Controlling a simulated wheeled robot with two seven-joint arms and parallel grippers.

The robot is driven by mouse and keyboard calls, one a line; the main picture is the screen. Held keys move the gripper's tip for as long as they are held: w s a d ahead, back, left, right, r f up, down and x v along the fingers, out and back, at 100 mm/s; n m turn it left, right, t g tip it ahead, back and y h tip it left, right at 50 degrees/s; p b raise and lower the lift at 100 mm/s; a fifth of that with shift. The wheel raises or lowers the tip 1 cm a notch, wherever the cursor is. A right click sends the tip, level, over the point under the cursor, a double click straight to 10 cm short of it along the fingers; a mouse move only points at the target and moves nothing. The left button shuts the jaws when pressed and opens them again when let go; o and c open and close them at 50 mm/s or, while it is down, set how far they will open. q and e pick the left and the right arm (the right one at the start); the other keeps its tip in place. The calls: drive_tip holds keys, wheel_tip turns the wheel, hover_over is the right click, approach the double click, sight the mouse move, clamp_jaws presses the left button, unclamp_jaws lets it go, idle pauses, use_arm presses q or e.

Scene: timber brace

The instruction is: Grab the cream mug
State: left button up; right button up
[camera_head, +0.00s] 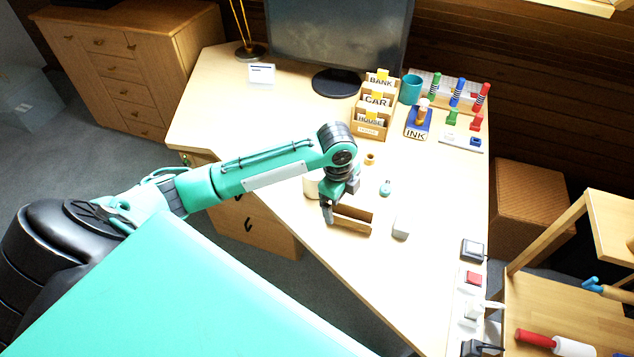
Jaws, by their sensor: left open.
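A cream rounded thing (311,187), probably the cream mug, stands on the desk just left of my left gripper and is partly hidden by my arm and gripper. Its handle cannot be made out. My left gripper (340,201) is open and points down at the desk, close beside the cream thing and above a small wooden tray (352,224). I cannot tell whether a finger touches the mug. My right gripper is not in view.
A teal mug (411,88) stands at the back by the labelled card boxes (371,118) and the monitor (338,35). A grey block (401,228), a small teal item (386,188) and an orange ring (370,158) lie near the gripper.

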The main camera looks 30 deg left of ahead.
use_arm(q)
wheel_tip(320, 180, up, 8)
drive_tip(key=m+g+y, duration=0.1)
drive_tip(key=m, duration=0.1)
hover_over(317, 174)
drive_tip(key=s+d, duration=0.2)
drive_tip(key=s, duration=0.1)
wheel_tip(317, 174, down, 13)
drive_tip(key=shift+s+r+p, duration=0.1)
drive_tip(key=shift+r+p, duration=0.05)
drive_tip(key=shift+p, duration=1)
drive_tip(key=shift+f, duration=0.3)
drive_tip(key=shift+c, duration=0.5)
drive_tip(key=c, duration=1.1)
drive_tip(key=shift+r, duration=0.2)
